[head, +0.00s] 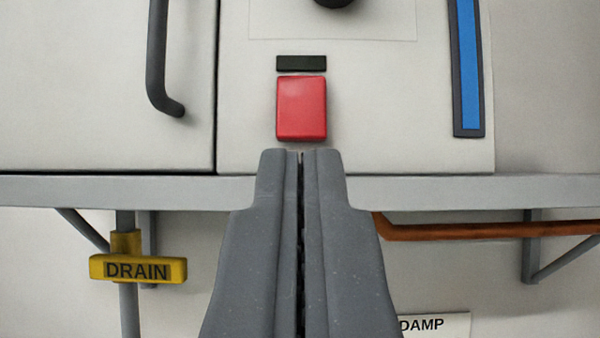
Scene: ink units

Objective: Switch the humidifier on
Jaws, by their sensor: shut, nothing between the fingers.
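A pale cabinet unit (400,110), which looks like the humidifier, stands on a grey shelf. On its front is a red rectangular button or rocker (301,108), with a small dark, unlit-looking strip (301,63) just above it. My gripper (300,154) is shut and empty. Its tips appear just below the red button in the picture; I cannot tell whether they touch the panel. The lower front of the unit and part of the shelf edge are hidden behind my gripper.
The grey shelf edge (120,190) runs across the view. A dark handle (158,60) is on the left door. A black knob (335,3) is cut off at the top. A blue gauge (467,65) is at right. Below are a yellow DRAIN valve (138,269), a copper pipe (480,229) and a DAMP label (440,325).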

